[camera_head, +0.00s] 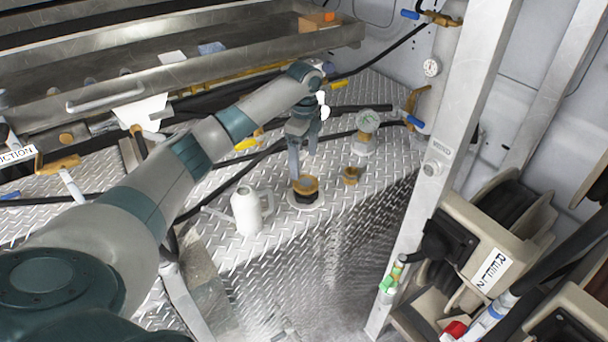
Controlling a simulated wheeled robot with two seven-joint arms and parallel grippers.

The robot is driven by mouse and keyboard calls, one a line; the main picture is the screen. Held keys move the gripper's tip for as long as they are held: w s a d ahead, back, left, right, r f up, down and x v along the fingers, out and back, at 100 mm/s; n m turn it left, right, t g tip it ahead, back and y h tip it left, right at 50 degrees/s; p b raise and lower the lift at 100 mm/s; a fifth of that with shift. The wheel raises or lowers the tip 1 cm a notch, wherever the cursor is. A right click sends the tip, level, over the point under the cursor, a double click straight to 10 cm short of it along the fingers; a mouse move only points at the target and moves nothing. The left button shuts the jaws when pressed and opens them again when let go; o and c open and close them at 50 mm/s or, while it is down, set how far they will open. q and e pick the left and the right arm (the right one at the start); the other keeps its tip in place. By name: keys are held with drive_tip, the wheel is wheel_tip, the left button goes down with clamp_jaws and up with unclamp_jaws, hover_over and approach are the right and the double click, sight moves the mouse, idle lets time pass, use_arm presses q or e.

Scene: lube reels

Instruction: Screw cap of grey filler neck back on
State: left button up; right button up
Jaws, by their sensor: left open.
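A filler neck (306,191) with a pale grey round flange, a dark band and a brass-coloured top stands on the diamond-plate deck near the middle. I cannot tell whether its brass top is a cap or an open rim. A smaller brass-coloured piece (351,176), possibly the cap, is on the deck to its right. My left gripper (304,166) points down, open, with its fingers apart just above and behind the filler neck. I see nothing between the fingers. My right gripper is not in view.
A white jug (250,210) stands left of the filler neck. Black hoses and yellow-handled valves lie behind. A metal post (437,165) and hose reels (490,255) bound the right side. The front deck is clear.

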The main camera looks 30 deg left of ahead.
sight(305, 181)
use_arm(q)
wheel_tip(305, 181, down, 8)
drive_tip(key=shift+r+p, duration=0.1)
drive_tip(key=shift+p, duration=0.8)
drive_tip(key=c, duration=1.2)
drive_tip(key=shift+w+m, duration=0.15)
drive_tip(key=shift+m, duration=2.45)
drive_tip(key=m, duration=0.3)
drive_tip(key=shift+b, duration=0.3)
drive_tip(key=shift+w+m, duration=0.1)
drive_tip(key=shift+m, duration=0.9)
